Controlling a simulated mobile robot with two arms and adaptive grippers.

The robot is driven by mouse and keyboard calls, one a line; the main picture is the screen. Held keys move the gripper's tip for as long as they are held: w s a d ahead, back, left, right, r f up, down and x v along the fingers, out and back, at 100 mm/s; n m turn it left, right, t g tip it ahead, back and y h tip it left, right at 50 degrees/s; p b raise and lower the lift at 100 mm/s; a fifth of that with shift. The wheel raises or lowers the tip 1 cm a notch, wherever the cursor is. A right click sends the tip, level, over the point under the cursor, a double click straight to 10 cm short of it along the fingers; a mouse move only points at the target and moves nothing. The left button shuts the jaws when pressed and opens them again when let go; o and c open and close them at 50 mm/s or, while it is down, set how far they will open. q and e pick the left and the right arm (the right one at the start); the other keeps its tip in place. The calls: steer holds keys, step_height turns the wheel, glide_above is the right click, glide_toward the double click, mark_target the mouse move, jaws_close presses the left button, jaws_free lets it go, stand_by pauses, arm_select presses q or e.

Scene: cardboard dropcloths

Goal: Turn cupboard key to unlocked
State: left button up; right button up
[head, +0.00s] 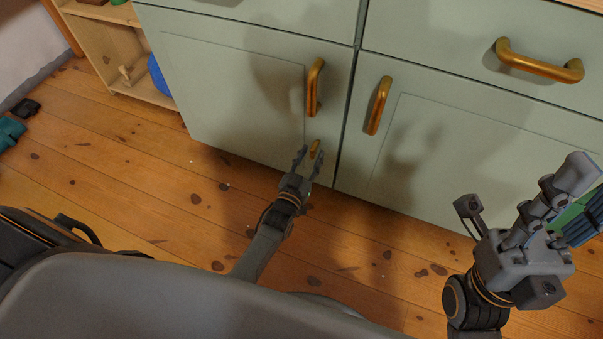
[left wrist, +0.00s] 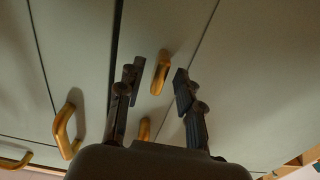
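The cupboard key (head: 315,148) is a small brass piece on the left green door (head: 230,90), below that door's handle. Its long side runs nearly upright in the head view, leaning slightly. My left gripper (head: 309,153) is open at the key, low in front of the door. In the left wrist view the key (left wrist: 162,72) shows between the two spread fingers (left wrist: 157,80), with a gap on each side. My right gripper (head: 550,195) is at the right, away from the key; its finger gap is not clear.
Brass handles stand out from the left door (head: 315,87), right door (head: 379,105) and drawer (head: 540,67). A wooden shelf (head: 110,45) is at the upper left. A green and blue object (head: 590,218) is partly hidden behind my right gripper. The plank floor (head: 130,150) is mostly clear.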

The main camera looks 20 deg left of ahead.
arm_select(q)
steer(key=s, duration=0.9)
steer(key=shift+s+a, duration=0.15)
steer(key=shift+s, duration=0.25)
